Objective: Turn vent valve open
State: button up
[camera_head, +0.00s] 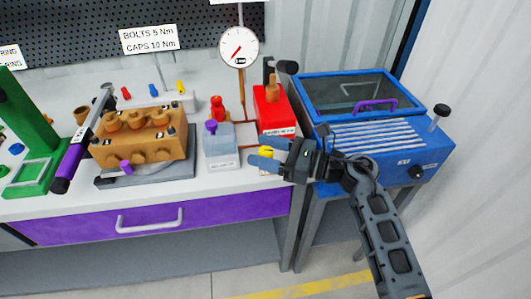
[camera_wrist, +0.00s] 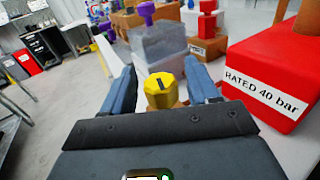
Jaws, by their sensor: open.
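A yellow knob (camera_wrist: 161,92) with a dark slot on top, which looks like the vent valve, stands between my two blue fingers in the wrist view. In the head view the yellow knob (camera_head: 267,153) shows partly between the fingers, at the bench's front right. My gripper (camera_head: 262,154) is open around it and comes in from the right. In the wrist view my gripper (camera_wrist: 162,85) shows a gap on both sides of the knob. I cannot tell the slot's exact valve position.
A red box (camera_wrist: 275,75) labelled "RATED 40 bar" stands close to the right finger. A clear block (camera_head: 220,148) with a purple knob stands left of my gripper. A round gauge (camera_head: 238,47) rises behind on a thin pipe. A blue machine (camera_head: 385,135) is at the right.

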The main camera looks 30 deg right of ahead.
notch_tip(320, 180, up, 4)
jog(key=shift+f, duration=0.25)
jog(key=s+d+r+b, duration=0.1)
jog(key=s+d+r, duration=0.5)
jog(key=d, duration=0.4)
jog(key=shift+r, duration=0.3)
jog(key=m+t+h, duration=0.4)
jog(key=m+h, duration=0.2)
jog(key=h, duration=0.2)
send_near(266, 150)
jog(key=d+x, duration=0.1)
jog(key=x, duration=0.1)
jog(key=shift+a+x, duration=0.25)
jog(key=shift+x, duration=1.85)
jog(key=shift+a+x, duration=0.2)
jog(key=shift+x, duration=1.85)
jog(key=shift+s+f, duration=0.1)
jog(key=shift+c, duration=0.2)
